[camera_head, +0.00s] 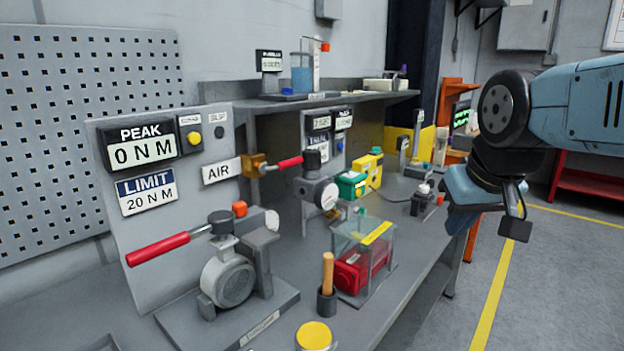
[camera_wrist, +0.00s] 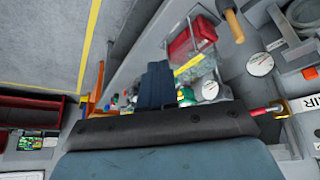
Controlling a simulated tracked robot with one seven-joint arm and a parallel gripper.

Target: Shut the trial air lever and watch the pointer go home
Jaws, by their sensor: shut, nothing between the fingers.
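The air lever has a red handle (camera_head: 290,162) on a brass valve (camera_head: 254,166), beside the AIR label (camera_head: 221,171). The handle points right and slightly up from the valve. In the wrist view the red handle (camera_wrist: 259,111) shows at the right, partly behind my gripper body. A round dial (camera_head: 328,194) hangs just right of the lever; its pointer is too small to read. The PEAK display (camera_head: 144,150) reads 0 N M. My gripper (camera_head: 460,222) is shut and empty, well right of the lever, past the bench edge. It also shows in the wrist view (camera_wrist: 158,72).
A longer red-handled tool (camera_head: 158,249) juts left over the bench front. A clear box with a red block (camera_head: 361,268), a wooden-handled tool (camera_head: 328,275) and a green-yellow device (camera_head: 366,175) stand between lever and gripper. A shelf (camera_head: 330,103) overhangs behind.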

